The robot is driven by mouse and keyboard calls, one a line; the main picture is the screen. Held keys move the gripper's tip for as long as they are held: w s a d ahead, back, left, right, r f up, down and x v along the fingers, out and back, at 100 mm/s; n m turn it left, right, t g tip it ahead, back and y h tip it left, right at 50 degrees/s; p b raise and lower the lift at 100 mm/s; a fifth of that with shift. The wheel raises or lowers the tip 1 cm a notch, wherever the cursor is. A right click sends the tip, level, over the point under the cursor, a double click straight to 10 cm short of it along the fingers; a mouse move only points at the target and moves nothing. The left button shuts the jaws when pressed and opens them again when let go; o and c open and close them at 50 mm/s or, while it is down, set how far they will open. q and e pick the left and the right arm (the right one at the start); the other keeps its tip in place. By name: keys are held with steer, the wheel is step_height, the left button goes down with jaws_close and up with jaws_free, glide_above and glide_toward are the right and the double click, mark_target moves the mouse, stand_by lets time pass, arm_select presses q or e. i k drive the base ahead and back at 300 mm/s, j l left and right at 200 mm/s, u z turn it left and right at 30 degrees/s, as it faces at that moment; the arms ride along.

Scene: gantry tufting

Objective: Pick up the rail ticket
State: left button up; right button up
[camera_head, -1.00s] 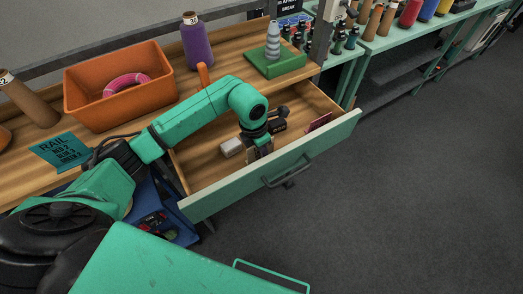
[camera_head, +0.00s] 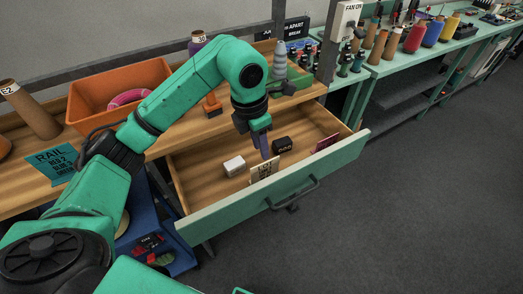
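The rail ticket (camera_head: 56,161) is a teal card with dark print reading RAIL and several colour lines. It lies on the left part of the wooden worktop, near its front edge. My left gripper (camera_head: 264,146) points down over the open drawer, well to the right of the ticket, just above a cream printed card (camera_head: 265,171). Its fingers show nearly edge-on, so I cannot tell whether they are apart. No object is visible between them. My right gripper is not in view.
The open drawer (camera_head: 275,196) also holds a white block (camera_head: 234,165), a black block (camera_head: 282,145) and a dark red card (camera_head: 326,142). An orange bin (camera_head: 88,100) with a pink ring stands behind the ticket.

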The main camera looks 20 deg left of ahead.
mark_target(57, 162)
steer(key=k+l, duration=0.25)
steer(key=k, duration=0.2)
steer(key=k+l, duration=0.25)
steer(key=k, duration=0.25)
